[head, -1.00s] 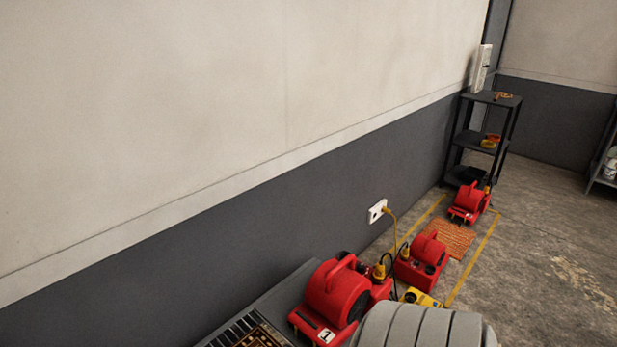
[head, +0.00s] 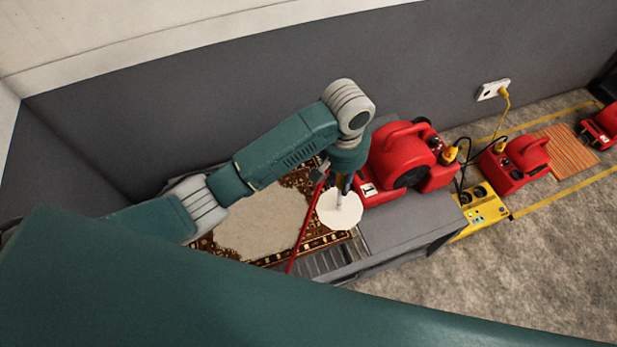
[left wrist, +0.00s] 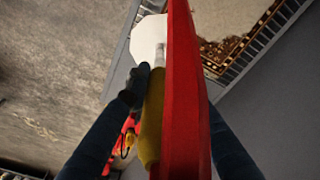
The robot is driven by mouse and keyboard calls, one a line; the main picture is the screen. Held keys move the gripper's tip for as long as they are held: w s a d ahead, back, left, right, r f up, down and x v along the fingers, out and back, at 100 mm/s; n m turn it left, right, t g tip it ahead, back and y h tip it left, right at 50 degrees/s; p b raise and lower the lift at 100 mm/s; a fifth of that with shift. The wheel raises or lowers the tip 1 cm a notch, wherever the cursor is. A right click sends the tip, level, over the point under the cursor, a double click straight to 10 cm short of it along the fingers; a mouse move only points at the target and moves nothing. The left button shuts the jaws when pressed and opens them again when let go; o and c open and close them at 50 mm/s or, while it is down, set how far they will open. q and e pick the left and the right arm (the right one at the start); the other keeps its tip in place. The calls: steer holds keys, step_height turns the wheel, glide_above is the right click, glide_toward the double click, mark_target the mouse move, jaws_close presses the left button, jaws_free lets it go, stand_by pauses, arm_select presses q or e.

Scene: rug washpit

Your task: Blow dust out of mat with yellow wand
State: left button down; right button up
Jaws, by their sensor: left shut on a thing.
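The mat (head: 250,221) has a dark brown border with a light pattern and a large pale patch over its middle. It lies on a grey slatted bench, partly behind my left arm. My left gripper (head: 341,187) is over the bench's right part, by the mat's right edge. It is shut on the yellow wand (left wrist: 152,118), whose pale tip points to a white disc (head: 340,209). A long red strip (left wrist: 181,95) runs beside the wand, and shows as a thin red rod (head: 304,232) slanting down across the mat. My right gripper is not in view.
A red blower (head: 402,155) stands on the bench right beside my left gripper. Further right are a yellow power box (head: 482,209), another red blower (head: 518,163) and an orange slatted mat (head: 566,150). Cables run to a wall socket (head: 493,90). The front-right floor is clear.

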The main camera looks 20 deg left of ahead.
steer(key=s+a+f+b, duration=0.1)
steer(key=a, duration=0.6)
arm_select(q)
steer(key=w+a+f+m+h+b, duration=0.1)
steer(key=a+f+b, duration=0.2)
steer(key=a+f, duration=0.4)
steer(key=w+a+f+m+t+h+b, duration=0.1)
steer(key=w+a+f+b, duration=0.1)
steer(key=a+f, duration=0.5)
step_height(320, 180, down, 2)
steer(key=shift+f+m+b, duration=0.1)
steer(key=shift+m+b, duration=0.3)
steer(key=shift+b, duration=0.2)
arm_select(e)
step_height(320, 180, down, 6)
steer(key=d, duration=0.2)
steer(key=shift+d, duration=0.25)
